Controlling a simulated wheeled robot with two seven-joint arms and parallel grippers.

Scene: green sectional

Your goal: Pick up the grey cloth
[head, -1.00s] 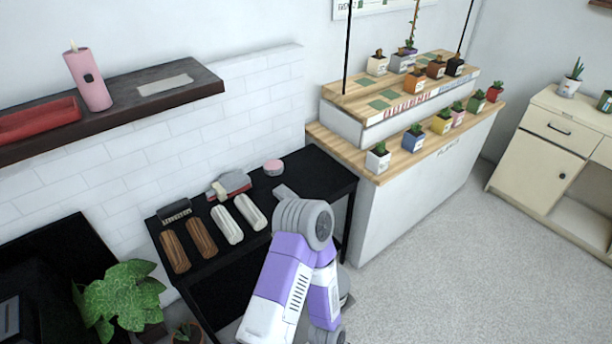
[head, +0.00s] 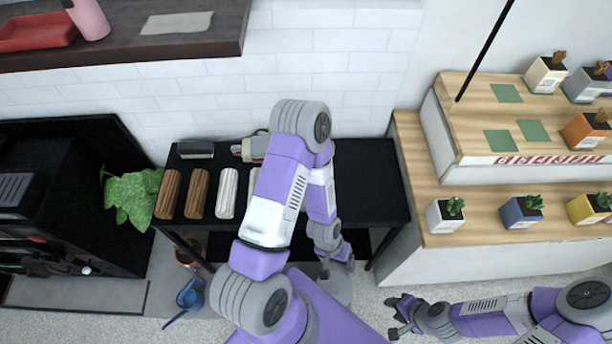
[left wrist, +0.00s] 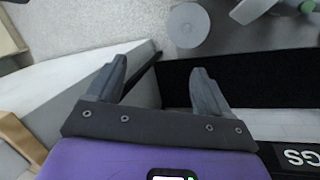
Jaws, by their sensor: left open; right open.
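A flat, pale grey cloth-like piece (head: 177,22) lies on the dark wall shelf, in the head view's upper left; I take it for the grey cloth. My left gripper (head: 345,256) hangs low by the black table's front edge, well below and right of the cloth. In the left wrist view its two fingers (left wrist: 158,68) are apart with nothing between them. My right gripper (head: 398,317) is low over the floor at the lower right, open, far from the cloth.
The black table (head: 372,185) holds brown rolls (head: 198,195), a pale roll (head: 228,194) and a brush (head: 195,149). My left arm hides part of it. A pink bottle (head: 88,18) and red tray (head: 35,31) share the shelf (head: 120,50). A wooden plant counter (head: 445,170) stands right.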

